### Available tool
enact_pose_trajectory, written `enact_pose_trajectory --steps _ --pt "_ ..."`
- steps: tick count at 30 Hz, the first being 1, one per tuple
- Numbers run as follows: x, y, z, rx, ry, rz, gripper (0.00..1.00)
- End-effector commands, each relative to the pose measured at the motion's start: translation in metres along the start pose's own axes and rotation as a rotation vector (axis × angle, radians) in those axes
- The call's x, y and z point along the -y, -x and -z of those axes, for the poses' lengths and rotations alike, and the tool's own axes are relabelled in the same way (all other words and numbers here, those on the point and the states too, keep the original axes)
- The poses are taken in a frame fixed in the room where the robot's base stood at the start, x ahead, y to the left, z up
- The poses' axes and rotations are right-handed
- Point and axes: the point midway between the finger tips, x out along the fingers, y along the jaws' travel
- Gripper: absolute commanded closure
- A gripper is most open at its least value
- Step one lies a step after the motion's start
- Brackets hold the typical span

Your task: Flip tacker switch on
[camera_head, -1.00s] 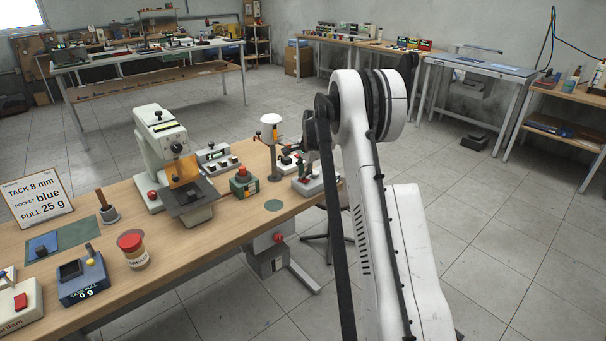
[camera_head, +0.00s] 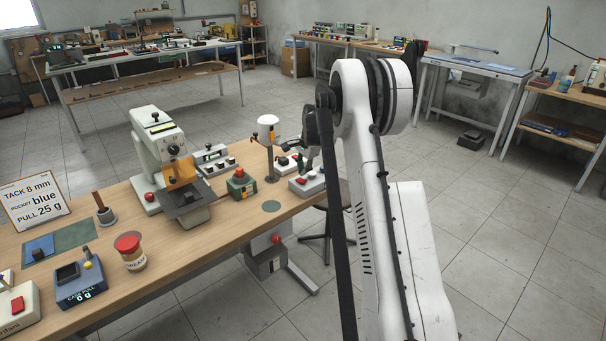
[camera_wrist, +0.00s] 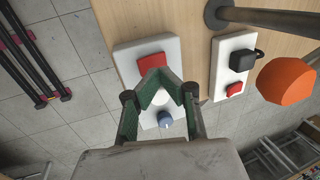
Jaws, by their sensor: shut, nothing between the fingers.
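A pale control box (camera_wrist: 178,47) lies under my gripper in the wrist view. It has a red switch (camera_wrist: 153,63) at its upper end, a pale round part partly covered by my fingers, and a blue-grey knob (camera_wrist: 165,119) near its lower end. The same box (camera_head: 307,186) stands at the table's right end in the head view. No label shows that it is the tacker's. My gripper (camera_wrist: 159,76) is shut and empty, its green-padded tips just below the red switch in the picture. I cannot tell whether they touch it, or which way the switch is set.
A second pale box (camera_wrist: 231,60) with a black part and red button lies to the right, beside a post with an orange knob (camera_wrist: 288,80). A white press (camera_head: 158,145), a green box (camera_head: 242,185) and a jar (camera_head: 131,252) stand farther left on the wooden table (camera_head: 215,240).

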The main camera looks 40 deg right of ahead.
Motion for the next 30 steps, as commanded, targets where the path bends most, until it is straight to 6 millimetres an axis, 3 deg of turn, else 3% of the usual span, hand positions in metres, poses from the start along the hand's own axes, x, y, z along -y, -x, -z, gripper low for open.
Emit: enact_pose_trajectory --steps 9,15,21,30 --pt "0.018 0.066 -0.002 0.000 0.002 0.000 1.00" --pt "0.027 0.097 -0.001 0.000 0.002 0.000 1.00" --pt "0.031 0.112 -0.001 0.000 0.001 0.000 1.00" --pt "0.031 0.114 -0.001 0.000 0.002 0.000 1.00"
